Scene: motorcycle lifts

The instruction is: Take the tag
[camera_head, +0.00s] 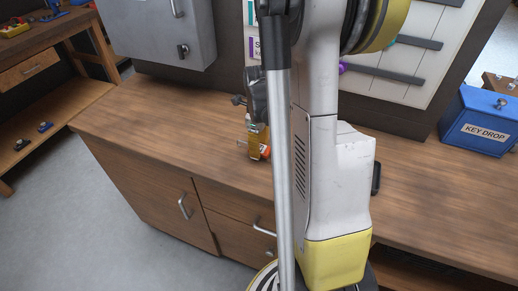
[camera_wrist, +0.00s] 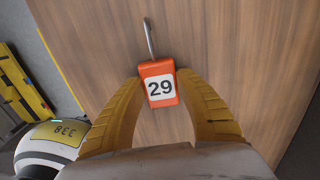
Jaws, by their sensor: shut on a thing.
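The tag (camera_wrist: 160,89) is orange with a white label reading 29 and a metal hook or shackle at its top end. In the wrist view my gripper (camera_wrist: 159,90) has its two yellow fingers closed on the tag's sides. The wooden surface lies behind the tag; I cannot tell the gap between them. In the head view my gripper (camera_head: 259,150) is partly hidden behind my arm, with a bit of orange showing by the fingers near the wooden counter (camera_head: 150,118).
A blue KEY DROP box (camera_head: 482,122) stands at the counter's right. A grey metal cabinet (camera_head: 150,35) is on the wall at the back left. A pale board (camera_head: 405,65) with dark strips hangs behind my arm. The counter's left part is clear.

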